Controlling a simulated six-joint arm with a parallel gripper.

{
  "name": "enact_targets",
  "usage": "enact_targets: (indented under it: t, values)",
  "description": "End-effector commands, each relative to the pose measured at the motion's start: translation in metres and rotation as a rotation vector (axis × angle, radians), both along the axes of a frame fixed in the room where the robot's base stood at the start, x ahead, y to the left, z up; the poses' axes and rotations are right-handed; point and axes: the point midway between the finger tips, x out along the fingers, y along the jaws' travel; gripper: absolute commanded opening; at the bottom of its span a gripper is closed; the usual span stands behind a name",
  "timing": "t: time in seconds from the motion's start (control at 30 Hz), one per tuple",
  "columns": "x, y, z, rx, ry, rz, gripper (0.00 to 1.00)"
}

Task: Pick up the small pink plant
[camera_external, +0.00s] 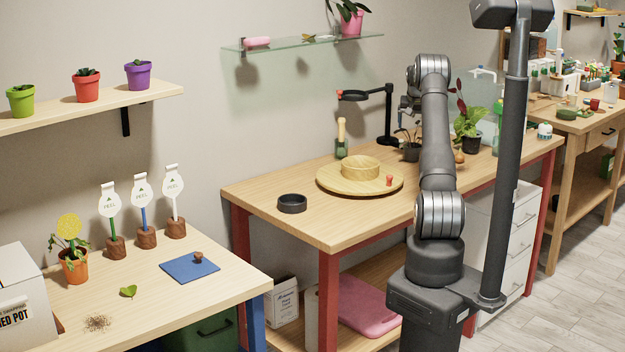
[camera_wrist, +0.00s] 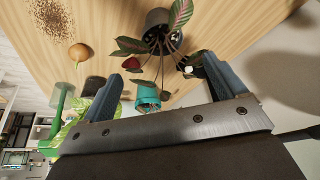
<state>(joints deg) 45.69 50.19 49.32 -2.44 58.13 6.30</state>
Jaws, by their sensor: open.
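A small plant with dark green, pink-marked leaves stands in a black pot (camera_wrist: 158,24) on the wooden table in the wrist view. Its leaves (camera_wrist: 180,14) and thin stems reach toward my gripper (camera_wrist: 168,62), which is open with nothing held between its fingers. The same dark pot (camera_external: 411,152) seems to show beside my arm in the external view, its plant partly hidden. There my gripper is mostly hidden by the arm, above that pot. A pink pot (camera_external: 351,24) with a green plant stands on the glass shelf (camera_external: 300,46).
A leafy green plant (camera_external: 468,122) stands right of my arm. A black lamp (camera_external: 388,115) stands behind. A round wooden board (camera_external: 330,182) with a wooden ring and a black dish (camera_external: 292,204) lie toward the left. A teal pot (camera_wrist: 147,94) shows between my fingers.

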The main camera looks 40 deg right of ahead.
Motion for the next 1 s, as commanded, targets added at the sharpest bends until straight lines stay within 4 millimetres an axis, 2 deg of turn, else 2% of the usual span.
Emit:
enact_targets:
  t: [0.1,0.3,0.63,0.83,1.0]
  values:
    - [0.006,-0.008,-0.027,0.002,0.002,0.0,0.89]
    - [0.016,-0.02,-0.064,0.002,0.001,0.0,0.89]
    - [0.023,-0.027,-0.089,0.001,0.001,0.001,0.89]
    - [0.032,-0.034,-0.117,0.001,0.001,0.001,0.89]
    - [0.036,-0.038,-0.129,-0.001,-0.002,0.003,0.89]
